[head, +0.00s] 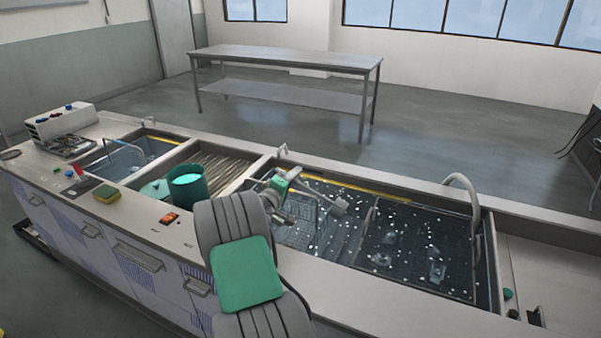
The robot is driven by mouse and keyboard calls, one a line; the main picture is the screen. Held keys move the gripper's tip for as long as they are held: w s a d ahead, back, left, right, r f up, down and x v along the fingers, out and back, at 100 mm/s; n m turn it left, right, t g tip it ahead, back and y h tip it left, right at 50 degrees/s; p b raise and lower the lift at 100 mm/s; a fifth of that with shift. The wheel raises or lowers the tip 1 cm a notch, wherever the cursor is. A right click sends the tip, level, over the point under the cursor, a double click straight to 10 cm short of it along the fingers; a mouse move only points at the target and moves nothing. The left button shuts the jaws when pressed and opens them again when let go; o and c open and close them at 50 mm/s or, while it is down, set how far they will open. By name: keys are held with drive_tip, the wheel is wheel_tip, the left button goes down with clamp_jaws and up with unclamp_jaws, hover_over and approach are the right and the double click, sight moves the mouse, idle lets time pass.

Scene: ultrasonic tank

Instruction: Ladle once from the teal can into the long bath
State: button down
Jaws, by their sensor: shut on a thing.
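The teal can (188,186) stands open on the left part of the counter, with pale teal liquid near its top. A teal lid (154,189) lies beside it. The long bath (484,262) is sunk into the counter at the right, holding dark liquid with white specks and wire baskets. My gripper (293,181) is over the left end of the long bath, shut on what looks like the ladle (338,206). The ladle's grey bowl points right, above the bath. I cannot see whether the bowl holds liquid. My arm hides part of the counter's front.
A slatted section (214,165) lies between the can and the long bath. A smaller bath (118,163) is at the left. A curved pipe (466,186) rises at the right end.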

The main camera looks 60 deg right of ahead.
wheel_tip(320, 180, down, 7)
drive_tip(key=w+n+b, duration=0.1)
drive_tip(key=n+b, duration=0.1)
drive_tip(key=n, duration=0.3)
drive_tip(key=shift+w+f, duration=0.15)
drive_tip(key=shift+w, duration=0.2)
